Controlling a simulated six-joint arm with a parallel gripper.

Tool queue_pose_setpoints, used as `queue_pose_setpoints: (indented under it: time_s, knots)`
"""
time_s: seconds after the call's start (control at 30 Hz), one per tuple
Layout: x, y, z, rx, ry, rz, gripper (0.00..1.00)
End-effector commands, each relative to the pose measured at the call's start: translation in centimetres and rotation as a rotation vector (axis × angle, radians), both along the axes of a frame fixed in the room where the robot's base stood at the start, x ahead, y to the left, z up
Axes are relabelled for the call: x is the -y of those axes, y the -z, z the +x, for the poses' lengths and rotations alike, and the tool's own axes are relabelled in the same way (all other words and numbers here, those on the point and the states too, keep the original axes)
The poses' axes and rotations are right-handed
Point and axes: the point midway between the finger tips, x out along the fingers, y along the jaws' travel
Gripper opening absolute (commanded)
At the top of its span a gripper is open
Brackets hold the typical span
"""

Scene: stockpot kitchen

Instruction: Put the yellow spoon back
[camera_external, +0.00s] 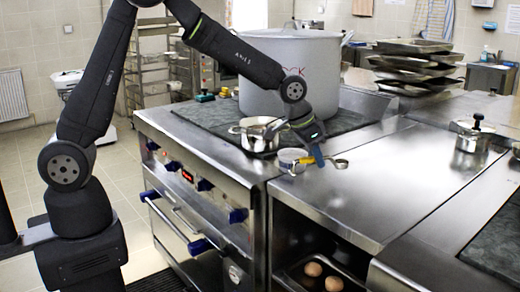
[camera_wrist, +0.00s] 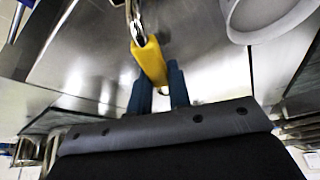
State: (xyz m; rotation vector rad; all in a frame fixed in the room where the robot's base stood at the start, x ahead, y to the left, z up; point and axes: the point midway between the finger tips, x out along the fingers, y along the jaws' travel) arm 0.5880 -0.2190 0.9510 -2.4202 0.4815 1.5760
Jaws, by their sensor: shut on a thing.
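The yellow spoon has a yellow handle (camera_external: 305,160) and a metal bowl (camera_external: 341,163) that points right in the external view. My gripper (camera_external: 318,157) has blue fingers and is shut on the yellow handle, over the steel counter beside the stove. In the wrist view, the handle (camera_wrist: 149,60) sits between the two blue fingers (camera_wrist: 158,84), and its metal part runs to the top edge. I cannot tell whether the spoon touches the counter or the small round container (camera_external: 290,160) beside it. Where the spoon belongs is not clear from these views.
A small steel pot (camera_external: 258,140) with something blue at its rim stands on the stove, left of my gripper. A big stockpot (camera_external: 270,75) stands behind it. A lidded steel container (camera_external: 473,138) is at the right. The counter between (camera_external: 375,185) is clear.

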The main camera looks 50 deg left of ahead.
Motion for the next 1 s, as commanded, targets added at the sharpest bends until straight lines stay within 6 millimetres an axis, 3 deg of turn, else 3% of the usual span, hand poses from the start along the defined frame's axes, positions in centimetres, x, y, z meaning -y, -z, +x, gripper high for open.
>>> queue_pose_setpoints:
  time_s: [0.17, 0.4, 0.8, 0.83, 0.9, 1.0]
  knots:
    - [-0.4, 0.9, 0.4, -0.001, -0.001, -0.001, 0.0]
    - [-0.4, 4.2, 0.4, -0.003, 0.0, 0.0, 0.0]
    - [-0.3, 4.7, 0.4, 0.0, 0.0, 0.0, 0.0]
    - [-0.3, 4.7, 0.4, 0.0, 0.0, 0.0, 0.23]
    - [-0.3, 4.6, 0.4, 0.0, 0.0, 0.0, 0.37]
    - [-0.3, 4.6, 0.4, 0.0, 0.0, 0.0, 0.39]
